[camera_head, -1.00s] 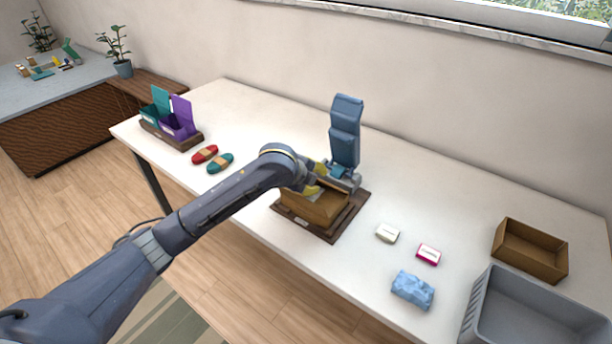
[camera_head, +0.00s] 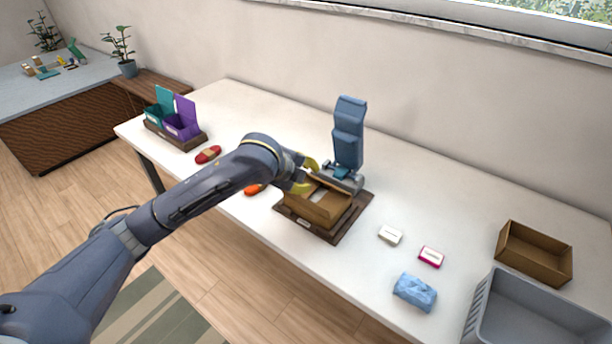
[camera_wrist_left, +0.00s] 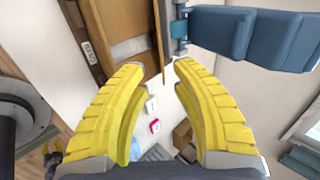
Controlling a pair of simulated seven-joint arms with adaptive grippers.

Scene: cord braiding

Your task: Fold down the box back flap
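The brown box (camera_head: 316,209) sits on a dark wooden base (camera_head: 352,222) in the middle of the table. Something pale shows in its top. A thin brown panel edge runs along its back side, near a blue jointed upright (camera_head: 348,135); its exact angle is unclear. My left gripper (camera_head: 311,174) is above the box's back left corner. The box (camera_wrist_left: 125,22) shows beyond the fingertips, beside the blue upright (camera_wrist_left: 250,36).
A white block (camera_head: 390,235), a pink-edged block (camera_head: 431,257) and a blue crumpled piece (camera_head: 415,292) lie right of the base. An open brown box (camera_head: 534,252) and a grey bin (camera_head: 483,310) stand far right. Red (camera_head: 208,155) and orange (camera_head: 254,189) items lie left.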

